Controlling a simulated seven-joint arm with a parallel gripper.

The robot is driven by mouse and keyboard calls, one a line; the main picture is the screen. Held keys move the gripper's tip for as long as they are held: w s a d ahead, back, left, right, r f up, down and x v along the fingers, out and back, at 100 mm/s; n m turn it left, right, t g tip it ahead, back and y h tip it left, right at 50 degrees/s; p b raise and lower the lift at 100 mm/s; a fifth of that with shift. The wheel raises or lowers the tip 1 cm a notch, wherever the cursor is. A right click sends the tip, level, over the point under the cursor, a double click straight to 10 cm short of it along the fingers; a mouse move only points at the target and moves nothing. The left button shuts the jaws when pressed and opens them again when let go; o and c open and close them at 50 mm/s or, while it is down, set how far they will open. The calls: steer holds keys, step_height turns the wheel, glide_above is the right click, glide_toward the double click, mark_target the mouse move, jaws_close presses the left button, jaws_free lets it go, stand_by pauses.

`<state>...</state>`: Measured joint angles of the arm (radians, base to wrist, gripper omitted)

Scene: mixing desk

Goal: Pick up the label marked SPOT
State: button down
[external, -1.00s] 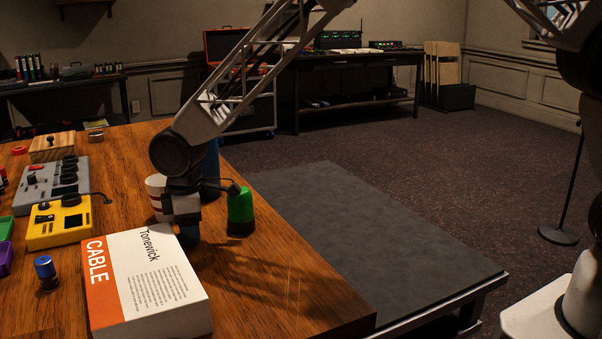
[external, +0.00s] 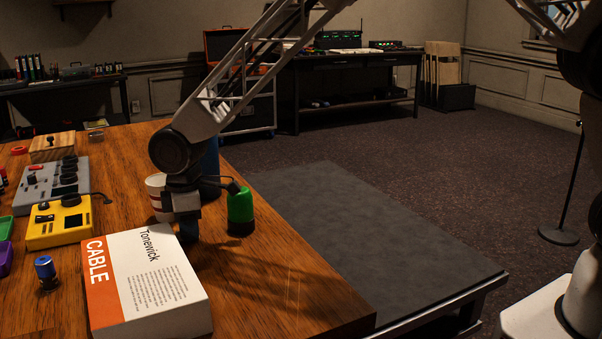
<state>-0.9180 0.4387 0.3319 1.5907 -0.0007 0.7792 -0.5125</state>
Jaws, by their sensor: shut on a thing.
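My gripper (external: 187,232) points down at the desk, just behind the white and orange CABLE box (external: 155,275). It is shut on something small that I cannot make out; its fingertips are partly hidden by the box. No label with SPOT on it can be read in this view. A green-capped piece (external: 240,208) stands just right of my gripper, and a white and red striped cup (external: 156,190) stands just behind it to the left.
A yellow box with knobs (external: 60,222) and a grey box with knobs (external: 50,180) stand on the wooden desk (external: 280,290) at left. A small blue-topped piece (external: 46,270) stands left of the CABLE box. The desk's right front is clear.

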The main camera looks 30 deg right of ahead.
step_height(320, 180, up, 3)
steer(key=shift+f, duration=0.1)
steer(key=shift+s+d, duration=0.15)
steer(key=shift+d, duration=0.05)
steer(key=s+d, duration=0.3)
steer(key=d, duration=0.1)
steer(key=s+d+r, duration=0.1)
steer(key=s+d, duration=0.2)
steer(key=d, duration=0.1)
steer(key=s+d, duration=0.3)
steer(key=d, duration=0.1)
steer(key=shift+s+r, duration=0.3)
steer(key=shift+r, duration=0.05)
